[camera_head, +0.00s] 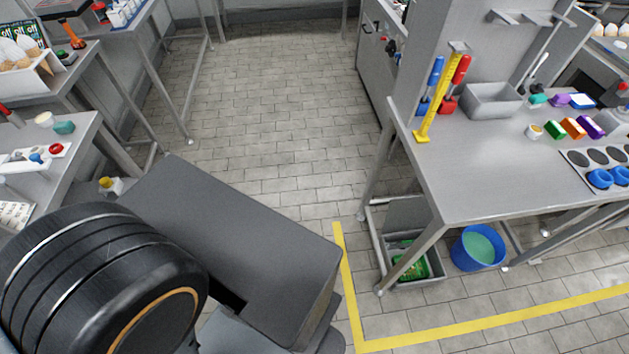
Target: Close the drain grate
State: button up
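No drain grate can be made out in the head view. The tiled floor (270,120) shows between the tables, with no grate or opening that I can pick out. My own arm and body fill the lower left and hide the floor behind them. My gripper is not in view.
A steel table (470,185) on the right holds a grey bin (493,101) and colored blocks. Below it are a blue bucket (477,249) and a grey crate (437,266). Yellow floor tape (349,290) runs nearby. Tables stand left; the middle aisle is clear.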

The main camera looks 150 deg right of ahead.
aim_at(406, 214)
jog(key=u, duration=0.85)
jog(key=k, duration=3)
jog(key=u, duration=3.4)
jog(key=k, duration=0.2)
jog(key=u, duration=0.65)
jog(key=i, duration=0.45)
